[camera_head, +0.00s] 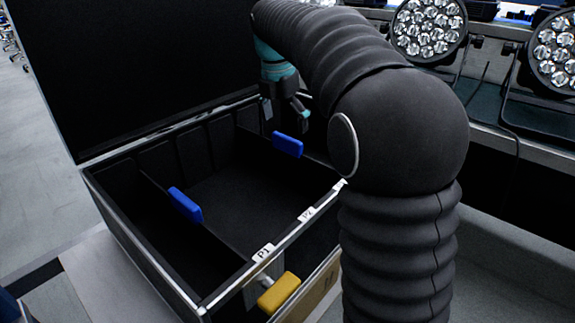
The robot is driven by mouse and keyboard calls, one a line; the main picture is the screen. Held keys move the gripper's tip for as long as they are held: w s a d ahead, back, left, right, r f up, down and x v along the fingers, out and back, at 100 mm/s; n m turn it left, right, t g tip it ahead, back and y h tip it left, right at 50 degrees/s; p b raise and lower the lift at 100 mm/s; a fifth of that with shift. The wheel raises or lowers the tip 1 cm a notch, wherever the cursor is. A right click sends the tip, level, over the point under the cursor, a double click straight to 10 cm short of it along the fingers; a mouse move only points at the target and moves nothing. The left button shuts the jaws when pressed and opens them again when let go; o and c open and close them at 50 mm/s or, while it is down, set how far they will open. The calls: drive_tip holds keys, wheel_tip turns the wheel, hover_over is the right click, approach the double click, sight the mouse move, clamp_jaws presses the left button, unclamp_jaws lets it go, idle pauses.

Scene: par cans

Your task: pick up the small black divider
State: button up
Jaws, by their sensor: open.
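Inside the open black case (148,252) stand two thin black dividers, each with a blue tab. The left divider (222,246) has its blue tab (186,204) near its middle. The right divider (257,140), toward the back, has its blue tab (287,145) just below my gripper (288,112). I cannot tell which one is the small divider. My gripper hangs over the back right of the case, open, with nothing seen between its fingers. My arm hides part of the case's right side.
The raised black lid (130,70) stands along the back left. Par cans (428,28) stand at the back right. The compartment between the dividers looks empty.

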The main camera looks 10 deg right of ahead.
sight(287, 137)
drive_tip(key=shift+w+d+f+b, duration=0.1)
drive_tip(key=shift+d+f+b, duration=0.1)
drive_tip(key=shift+f, duration=1.05)
drive_tip(key=shift+w+d+f+b, duration=0.1)
drive_tip(key=shift+f+b, duration=0.05)
drive_tip(key=shift+f, duration=1.1)
drive_tip(key=c, duration=0.7)
